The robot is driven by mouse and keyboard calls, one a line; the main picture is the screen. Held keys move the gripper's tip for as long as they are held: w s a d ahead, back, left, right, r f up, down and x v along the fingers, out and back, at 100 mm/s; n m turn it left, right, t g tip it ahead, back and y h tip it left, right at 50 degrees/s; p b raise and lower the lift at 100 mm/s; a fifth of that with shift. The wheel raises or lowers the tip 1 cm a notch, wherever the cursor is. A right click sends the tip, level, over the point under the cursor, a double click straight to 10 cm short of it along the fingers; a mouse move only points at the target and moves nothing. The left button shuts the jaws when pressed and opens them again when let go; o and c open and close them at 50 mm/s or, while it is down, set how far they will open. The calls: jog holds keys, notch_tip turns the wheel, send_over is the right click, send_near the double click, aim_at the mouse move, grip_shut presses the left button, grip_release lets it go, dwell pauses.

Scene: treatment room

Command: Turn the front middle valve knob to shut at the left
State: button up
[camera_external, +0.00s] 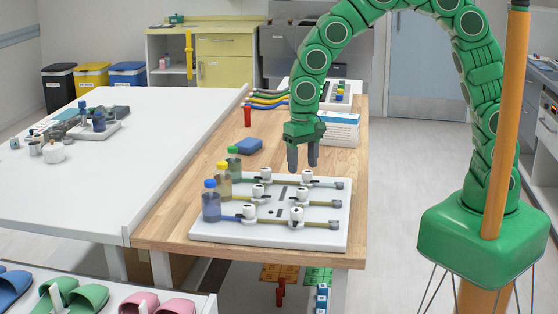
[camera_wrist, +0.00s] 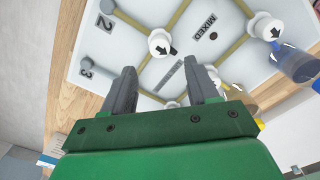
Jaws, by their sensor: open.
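A white valve board (camera_external: 225,236) lies on the wooden table top and carries several white knobs with black pointers. The middle row has a left knob (camera_external: 258,191) and a right knob (camera_external: 302,194); the right one is nearer my base. My gripper (camera_external: 302,164) points down above the far right part of the board, open and empty, apart from the knobs. In the wrist view, the open fingers (camera_wrist: 160,88) reach over the board. A knob (camera_wrist: 162,43) shows beyond them with its black arrow towards the lower right. Other knobs are partly hidden by the fingers.
Bottles with blue (camera_external: 211,203), yellow (camera_external: 223,180) and green (camera_external: 234,160) caps stand along the board's left side. The white table (camera_external: 110,190) adjoins at left.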

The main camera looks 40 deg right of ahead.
aim_at(302, 189)
jog(key=shift+f, duration=3.85)
jog(key=c, duration=1)
jog(key=shift+c, duration=0.2)
